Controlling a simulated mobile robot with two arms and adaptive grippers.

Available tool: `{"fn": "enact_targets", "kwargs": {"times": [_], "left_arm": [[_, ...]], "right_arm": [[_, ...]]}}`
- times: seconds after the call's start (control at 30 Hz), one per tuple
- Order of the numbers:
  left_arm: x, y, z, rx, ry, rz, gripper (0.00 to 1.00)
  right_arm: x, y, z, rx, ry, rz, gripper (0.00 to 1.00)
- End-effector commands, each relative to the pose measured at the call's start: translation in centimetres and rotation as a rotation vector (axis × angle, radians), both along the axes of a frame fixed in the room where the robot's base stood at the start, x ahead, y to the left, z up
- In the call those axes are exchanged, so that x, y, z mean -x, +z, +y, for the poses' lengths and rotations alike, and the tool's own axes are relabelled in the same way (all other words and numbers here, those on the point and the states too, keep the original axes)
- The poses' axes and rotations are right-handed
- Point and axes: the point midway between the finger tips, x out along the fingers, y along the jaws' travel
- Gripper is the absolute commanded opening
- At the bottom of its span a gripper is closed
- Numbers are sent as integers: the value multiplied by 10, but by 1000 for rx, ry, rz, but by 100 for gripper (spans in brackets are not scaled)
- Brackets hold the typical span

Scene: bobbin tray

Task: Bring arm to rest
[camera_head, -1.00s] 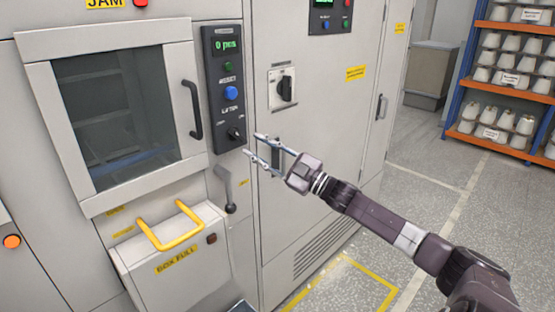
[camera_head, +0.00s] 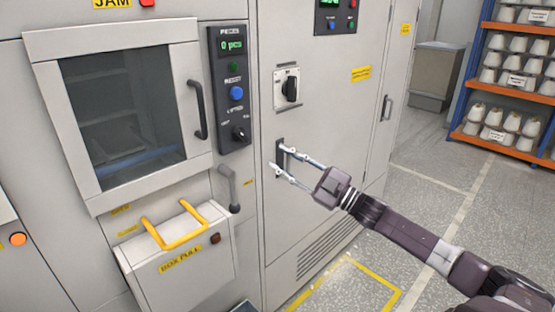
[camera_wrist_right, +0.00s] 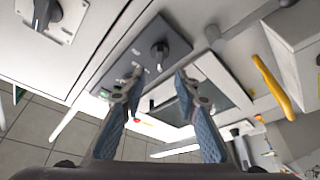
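My right gripper (camera_head: 278,158) is open and empty. It is in front of the grey cabinet, right of and a little below the dark control panel (camera_head: 228,110). Its fingers stand apart with nothing between them, as the right wrist view (camera_wrist_right: 158,75) also shows. The panel has a "0 pcs" display, a green button, a blue button (camera_head: 236,93) and a black selector knob (camera_head: 240,134). In the right wrist view the knob (camera_wrist_right: 160,52) lies beyond the fingertips, apart from them. My left gripper is not in view.
Left of the panel is a shut window door (camera_head: 48,95) with a dark handle. Below it is a "BOX FULL" box with a yellow handle (camera_head: 178,240). A black rotary switch (camera_head: 290,89) is above my gripper. Shelves of bobbins (camera_head: 470,137) stand far right. Floor at right is clear.

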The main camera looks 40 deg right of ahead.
Motion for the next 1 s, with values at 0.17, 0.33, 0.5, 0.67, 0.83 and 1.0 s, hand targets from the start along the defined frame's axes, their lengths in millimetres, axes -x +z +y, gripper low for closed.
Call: {"fn": "enact_targets", "kwargs": {"times": [0.17, 0.33, 0.5, 0.67, 0.83, 1.0], "left_arm": [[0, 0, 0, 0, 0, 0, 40], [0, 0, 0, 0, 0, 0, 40], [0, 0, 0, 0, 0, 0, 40], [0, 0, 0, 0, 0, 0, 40], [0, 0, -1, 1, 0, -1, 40], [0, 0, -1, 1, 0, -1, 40]], "right_arm": [[0, 0, 0, 0, -1, 1, 29], [-1, -10, -5, -8, -16, 16, 29], [-2, -82, -37, -62, -127, 128, 29], [13, -198, -69, -132, -276, 313, 29], [50, -324, -78, -192, -406, 525, 29], [106, -443, -63, -236, -506, 744, 29]]}}
